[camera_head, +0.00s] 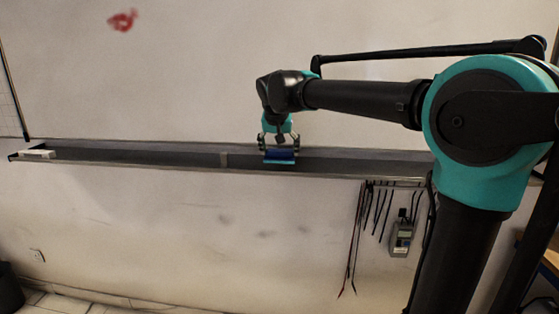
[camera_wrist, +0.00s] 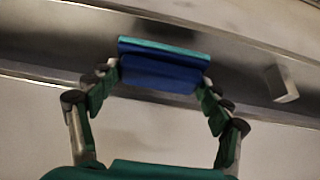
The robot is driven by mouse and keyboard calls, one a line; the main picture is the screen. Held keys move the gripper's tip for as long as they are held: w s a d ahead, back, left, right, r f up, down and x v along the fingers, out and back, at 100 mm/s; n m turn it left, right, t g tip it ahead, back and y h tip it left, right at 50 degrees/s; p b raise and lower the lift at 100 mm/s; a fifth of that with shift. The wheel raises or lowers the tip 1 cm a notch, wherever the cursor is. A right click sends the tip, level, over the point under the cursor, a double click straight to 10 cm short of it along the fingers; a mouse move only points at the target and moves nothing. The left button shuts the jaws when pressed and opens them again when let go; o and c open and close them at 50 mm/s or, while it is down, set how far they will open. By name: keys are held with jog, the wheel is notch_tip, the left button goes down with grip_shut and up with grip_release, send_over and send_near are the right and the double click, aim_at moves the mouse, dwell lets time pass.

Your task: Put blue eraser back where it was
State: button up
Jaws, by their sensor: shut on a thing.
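The blue eraser (camera_head: 279,156) with a teal face is at the long dark tray (camera_head: 120,153) under the whiteboard, right of the tray's middle. My gripper (camera_head: 279,145) is shut on it from above. In the wrist view the eraser (camera_wrist: 162,68) lies between the two fingers (camera_wrist: 157,90), one at each end. It overlaps the tray (camera_wrist: 60,35) in that view. I cannot tell whether its underside touches the tray floor.
A white object (camera_head: 37,154) lies at the tray's left end. Cables (camera_head: 368,225) and a grey meter (camera_head: 401,238) hang below the tray at right. A red mark (camera_head: 122,20) is on the whiteboard.

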aim_at(279, 155)
jog(key=shift+f, duration=1.7)
jog(key=o, duration=1)
jog(key=v, duration=1.2)
jog(key=s+d+f+g, duration=0.1)
jog(key=s+d+f, duration=0.1)
jog(key=d+f, duration=0.6)
jog(key=s+d+f, duration=0.2)
jog(key=d+f, duration=0.5)
jog(key=f, duration=0.4)
jog(key=s+d+f, duration=0.5)
jog(key=s+f, duration=0.3)
jog(key=f, duration=0.2)
jog(key=s+d+f, duration=0.6)
jog(key=s+f, duration=0.3)
jog(key=f, duration=0.1)
jog(key=shift+g, duration=0.4)
